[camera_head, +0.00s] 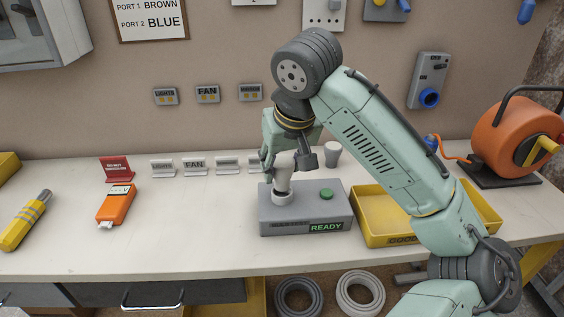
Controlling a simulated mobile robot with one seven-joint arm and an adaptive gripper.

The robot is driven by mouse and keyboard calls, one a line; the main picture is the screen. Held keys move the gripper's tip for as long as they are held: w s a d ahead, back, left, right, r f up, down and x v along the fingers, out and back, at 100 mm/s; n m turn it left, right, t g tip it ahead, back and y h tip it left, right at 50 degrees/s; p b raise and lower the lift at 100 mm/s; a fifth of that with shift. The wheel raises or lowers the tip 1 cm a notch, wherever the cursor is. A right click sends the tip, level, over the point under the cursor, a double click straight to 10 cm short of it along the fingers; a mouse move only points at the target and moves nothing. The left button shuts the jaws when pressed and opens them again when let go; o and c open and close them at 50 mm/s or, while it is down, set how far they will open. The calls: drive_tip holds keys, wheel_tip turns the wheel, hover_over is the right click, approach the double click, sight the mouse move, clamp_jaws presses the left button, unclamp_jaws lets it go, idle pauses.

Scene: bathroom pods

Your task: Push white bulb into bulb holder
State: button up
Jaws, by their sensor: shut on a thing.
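The white bulb (284,174) stands upright above the round white bulb holder (283,198) on top of a grey tester box (304,218). Its lower end is at the holder's opening; I cannot tell how deep it sits. My gripper (284,163) points down and is shut on the bulb's upper part, which the fingers partly hide. The box has a green button (326,194) on top and a front display (326,227) reading READY.
A yellow tray (372,225) stands right of the box, partly behind my arm. A grey-white cup-like piece (332,152) stands behind the box. An orange device (116,204) and small label stands (195,166) are to the left. The bench front left of the box is clear.

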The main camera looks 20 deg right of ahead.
sight(282, 177)
drive_tip(key=shift+f+b, duration=1)
drive_tip(key=shift+f, duration=0.65)
drive_tip(key=o, duration=1.2)
drive_tip(key=shift+r, duration=0.1)
drive_tip(key=v, duration=1.2)
